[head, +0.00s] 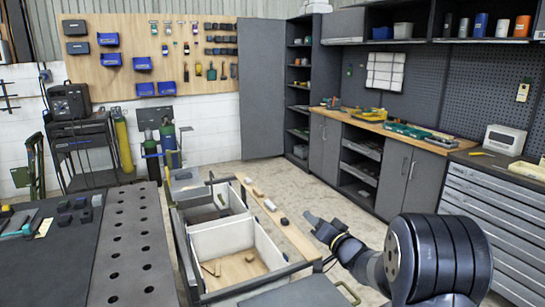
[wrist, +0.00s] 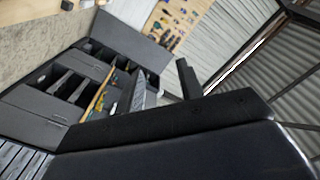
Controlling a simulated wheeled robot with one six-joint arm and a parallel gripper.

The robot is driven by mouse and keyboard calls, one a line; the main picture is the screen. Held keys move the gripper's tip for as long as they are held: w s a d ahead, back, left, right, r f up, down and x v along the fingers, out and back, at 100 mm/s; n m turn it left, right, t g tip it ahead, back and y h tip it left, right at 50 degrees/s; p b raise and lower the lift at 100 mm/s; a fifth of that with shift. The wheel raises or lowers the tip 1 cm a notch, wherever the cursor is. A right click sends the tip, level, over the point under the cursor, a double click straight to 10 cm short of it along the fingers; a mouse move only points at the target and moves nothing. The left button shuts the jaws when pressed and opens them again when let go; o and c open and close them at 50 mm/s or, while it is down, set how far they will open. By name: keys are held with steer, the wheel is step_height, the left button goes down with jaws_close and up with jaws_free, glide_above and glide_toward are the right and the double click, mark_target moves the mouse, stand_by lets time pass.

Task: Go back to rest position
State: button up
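My gripper (head: 322,228) shows in the head view right of centre, at the end of my dark arm reaching in from the lower right. It is in the air just right of a narrow wooden board beside an open box. Its fingers are small and dark there, and I see nothing clearly held. In the wrist view, dark parts of my gripper (wrist: 187,80) fill the lower right, and the wrist picture is strongly tilted. The gap between the fingers cannot be made out in either view.
A two-section white-lined box (head: 232,240) stands at centre, small blocks on the wooden board (head: 275,215) beside it. A perforated bench (head: 130,245) is at left. Cabinets with a wooden top (head: 375,128) and a grey drawer unit (head: 495,215) line the right. Floor shows between.

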step_height(320, 180, down, 5)
steer(key=s+a+r+n+p, duration=0.2)
steer(key=s+a+r+n, duration=0.3)
steer(key=a, duration=0.8)
steer(key=s+a+n+p, duration=0.1)
steer(key=s+a+n, duration=0.2)
steer(key=s+a, duration=0.65)
steer(key=s+b, duration=0.3)
steer(key=s, duration=0.1)
step_height(320, 180, up, 7)
steer(key=shift+s+d+p, duration=0.15)
steer(key=shift+d+p, duration=0.2)
steer(key=shift+d, duration=0.1)
steer(key=shift+r, duration=0.1)
